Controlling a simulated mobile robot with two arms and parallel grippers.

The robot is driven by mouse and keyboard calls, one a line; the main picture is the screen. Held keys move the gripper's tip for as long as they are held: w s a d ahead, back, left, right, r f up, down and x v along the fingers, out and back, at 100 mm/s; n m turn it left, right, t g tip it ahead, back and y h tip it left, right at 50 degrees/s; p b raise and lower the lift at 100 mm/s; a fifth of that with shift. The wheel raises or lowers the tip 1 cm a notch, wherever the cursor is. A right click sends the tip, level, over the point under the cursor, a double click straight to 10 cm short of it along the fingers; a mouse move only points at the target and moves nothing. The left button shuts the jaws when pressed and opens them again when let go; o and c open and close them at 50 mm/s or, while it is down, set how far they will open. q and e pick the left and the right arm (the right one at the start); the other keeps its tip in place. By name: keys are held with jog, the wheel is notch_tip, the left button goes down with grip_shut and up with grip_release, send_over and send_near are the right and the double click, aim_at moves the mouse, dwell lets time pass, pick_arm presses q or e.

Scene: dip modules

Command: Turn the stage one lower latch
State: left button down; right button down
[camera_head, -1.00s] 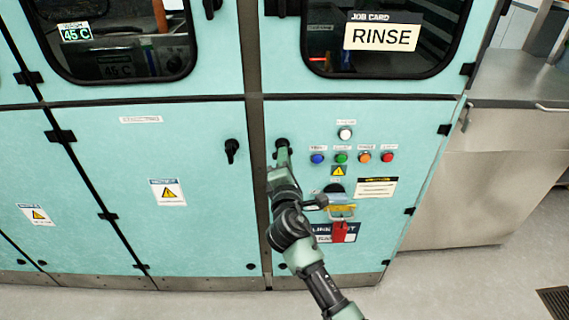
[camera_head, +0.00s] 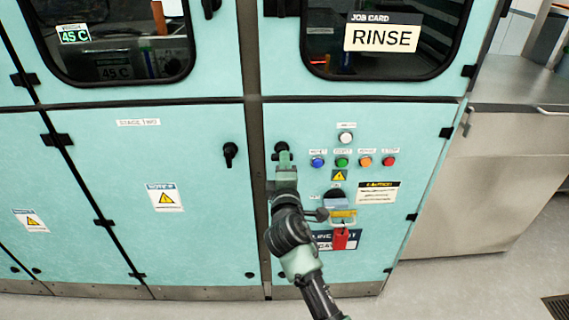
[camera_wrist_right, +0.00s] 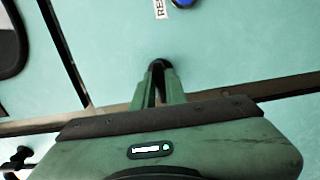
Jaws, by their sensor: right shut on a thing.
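The black latch (camera_head: 281,147) sits near the upper left corner of the right lower turquoise door, beside the dark centre post. My right gripper (camera_head: 284,158) is shut on this latch, with its green fingers pointing up at the door. In the right wrist view the fingers (camera_wrist_right: 158,88) close around the dark latch (camera_wrist_right: 158,65), and most of it is hidden between them. The latch's exact angle cannot be told. A stage label for this door is not visible. My left gripper is not in view.
Coloured buttons (camera_head: 342,162) and a red tag (camera_head: 341,238) sit right of my arm on the same door. Another black latch (camera_head: 230,153) is on the left door, labelled stage two (camera_head: 138,122). A steel counter (camera_head: 500,170) stands at the right.

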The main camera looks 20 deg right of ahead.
jog(key=c, duration=1.4)
grip_release()
jog(key=shift+c, duration=0.2)
jog(key=v, duration=0.7)
jog(key=shift+s+b, duration=0.3)
jog(key=shift+s, duration=0.1)
jog(key=shift+a, duration=0.15)
